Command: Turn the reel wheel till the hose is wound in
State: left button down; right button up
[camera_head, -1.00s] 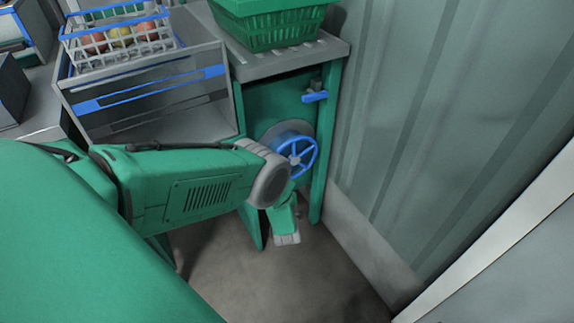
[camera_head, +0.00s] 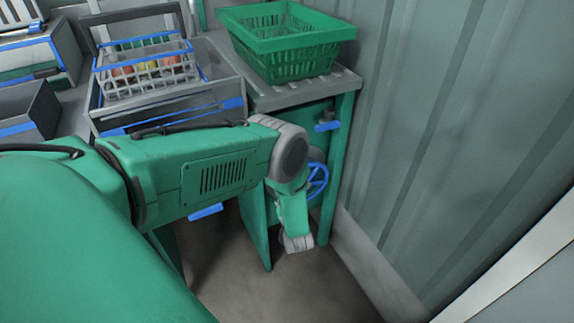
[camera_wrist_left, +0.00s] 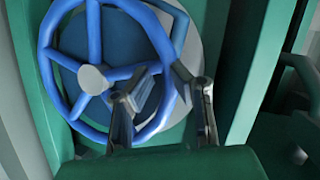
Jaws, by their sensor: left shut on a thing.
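The blue spoked reel wheel (camera_head: 318,180) stands on the green stand below the grey shelf, with its left part hidden by my left arm. In the left wrist view the wheel (camera_wrist_left: 92,28) fills the upper left, with a pale hub and a round drum behind it. My left gripper (camera_wrist_left: 163,76) has one finger inside the rim and one outside, shut on the rim at the wheel's right side. In the head view its fingers are hidden behind the arm. No hose can be made out. My right gripper is not in view.
A blue-handled tap (camera_head: 327,126) sits above the wheel. A green basket (camera_head: 285,57) stands on the shelf (camera_head: 305,90). A white wire basket (camera_head: 150,87) holds several fruits at the left. A corrugated wall (camera_head: 450,130) closes the right side. Bare floor (camera_head: 310,285) shows below.

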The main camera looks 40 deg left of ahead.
pick_arm(q)
jog(key=shift+s+f, duration=0.1)
jog(key=shift+s, duration=0.1)
dwell(0.3)
jog(key=c, duration=1.5)
grip_release()
jog(key=shift+c, duration=0.2)
jog(key=shift+w, duration=0.1)
jog(key=shift+d, duration=0.1)
jog(key=v, duration=1.2)
